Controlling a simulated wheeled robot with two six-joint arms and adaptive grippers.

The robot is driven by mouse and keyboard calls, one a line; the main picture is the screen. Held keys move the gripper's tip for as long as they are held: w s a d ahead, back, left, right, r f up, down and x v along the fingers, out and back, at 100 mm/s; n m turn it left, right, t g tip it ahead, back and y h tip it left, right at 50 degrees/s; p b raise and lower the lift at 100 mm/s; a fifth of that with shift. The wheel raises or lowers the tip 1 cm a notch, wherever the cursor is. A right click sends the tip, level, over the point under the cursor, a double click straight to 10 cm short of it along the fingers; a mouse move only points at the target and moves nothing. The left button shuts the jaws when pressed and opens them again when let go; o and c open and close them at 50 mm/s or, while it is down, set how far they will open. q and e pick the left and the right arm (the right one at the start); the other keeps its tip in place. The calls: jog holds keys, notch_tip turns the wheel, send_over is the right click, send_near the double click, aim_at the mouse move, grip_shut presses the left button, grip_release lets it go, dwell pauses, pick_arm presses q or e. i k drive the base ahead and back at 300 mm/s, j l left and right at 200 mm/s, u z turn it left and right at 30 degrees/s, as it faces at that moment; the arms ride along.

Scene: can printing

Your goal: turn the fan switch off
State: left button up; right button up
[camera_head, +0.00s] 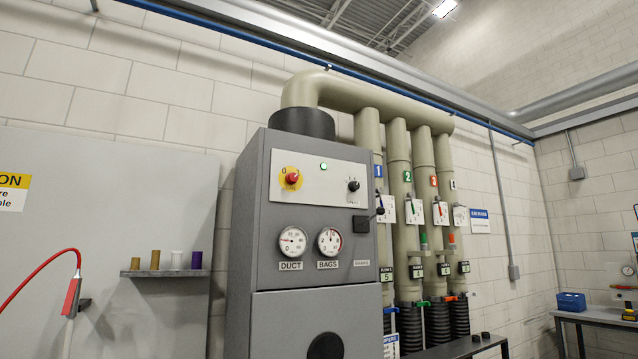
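A grey cabinet (270,240) stands in the middle of the view, with a pale control panel (325,178) on its upper front. A red knob on a yellow disc (291,178) sits at the panel's left, and a small black selector knob (353,186) at its right. A small green light (323,166) between them looks lit. I cannot read which of these is the fan switch, nor the knobs' exact positions. Two round gauges, DUCT (293,241) and BAGS (329,241), are below. Neither of my grippers is in view.
Beige pipes (397,180) with numbered tags and small levers stand right of the cabinet. A shelf (165,273) with several small cylinders and a red hose (40,285) are at the left. A dark bench (455,347) is low at the right, and a workbench (600,316) stands beyond.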

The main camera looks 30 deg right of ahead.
aim_at(291, 178)
jog(key=i+l, duration=0.1)
jog(key=l, duration=0.35)
jog(key=i+l, duration=0.1)
jog(key=l, duration=0.3)
jog(key=i+l, duration=0.1)
jog(key=l, duration=0.35)
jog(key=i+l, duration=0.15)
jog(key=l, duration=0.3)
jog(key=i+l, duration=0.1)
jog(key=l, duration=0.3)
